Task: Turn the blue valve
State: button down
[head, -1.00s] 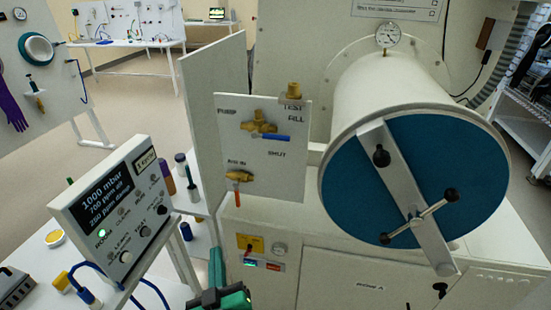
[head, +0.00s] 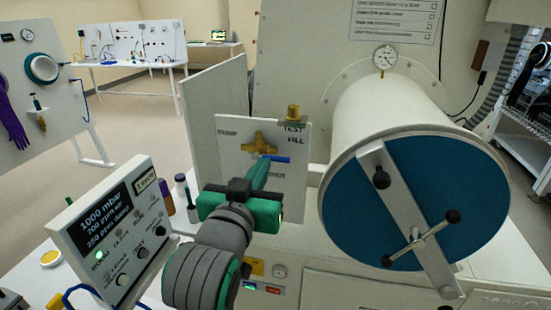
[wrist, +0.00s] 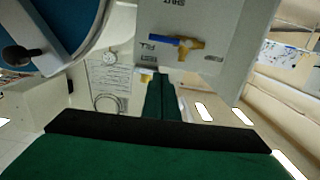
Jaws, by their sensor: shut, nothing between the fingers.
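The blue valve has a brass body (head: 260,143) and a blue lever (head: 277,158) that points right, roughly level, on a white panel (head: 230,150). In the wrist view the panel is upside down, with the blue lever (wrist: 163,38) pointing left from the brass body (wrist: 188,42). My gripper (head: 262,163) is shut and empty, its green fingers pointing at the panel just under the lever. In the wrist view the closed fingertips (wrist: 160,77) appear apart from the lever. The head view does not show whether they touch.
A large drum with a blue door (head: 420,190) and a crossbar handle (head: 422,235) stands close on the right. A display box (head: 110,225) reading 1000 mbar is at the left. A white upright board (head: 215,105) stands behind the panel's left side.

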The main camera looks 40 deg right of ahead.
send_over(276, 158)
jog(key=v, duration=0.4)
jog(key=shift+w+d+f, duration=0.1)
jog(key=shift+d+f, duration=0.2)
jog(key=shift+f, duration=0.65)
jog(key=shift+w+d+f, duration=0.1)
jog(key=shift+d+f, duration=0.2)
jog(key=shift+f, duration=0.65)
jog(key=shift+d, duration=0.1)
